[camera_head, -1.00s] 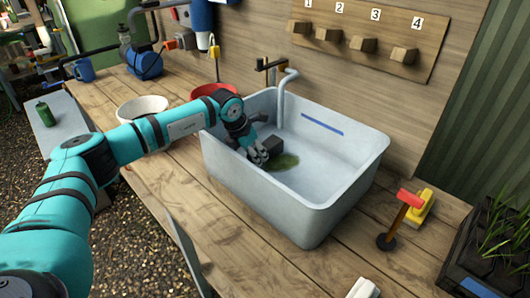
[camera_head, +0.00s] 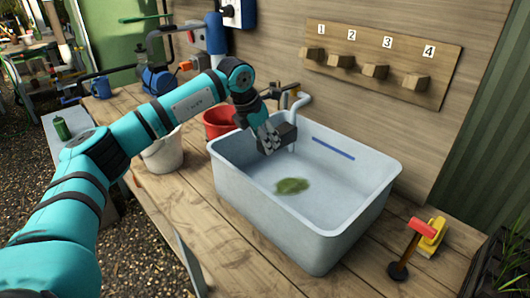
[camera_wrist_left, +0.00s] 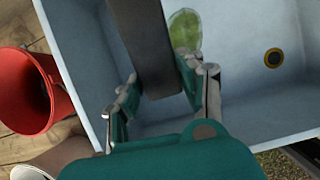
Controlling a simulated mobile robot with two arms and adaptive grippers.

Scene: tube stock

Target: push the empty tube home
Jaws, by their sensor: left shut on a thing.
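My left gripper (camera_head: 268,138) is above the back left part of a pale grey basin (camera_head: 290,226). It is shut on a dark grey block (camera_head: 288,131), held above the basin floor. In the left wrist view the block (camera_wrist_left: 150,50) shows as a long dark bar between the two fingers (camera_wrist_left: 162,96). A green patch (camera_head: 292,186) lies on the basin floor and also shows in the wrist view (camera_wrist_left: 184,30). I cannot make out anything that is clearly an empty tube. My right gripper is not in view.
A red bucket (camera_head: 218,122) and a white bucket (camera_head: 160,156) stand left of the basin. A tap (camera_head: 296,103) is at its back edge. A red-headed tool (camera_head: 410,245) stands at the right. Four numbered pegs are on the wall board (camera_head: 390,50).

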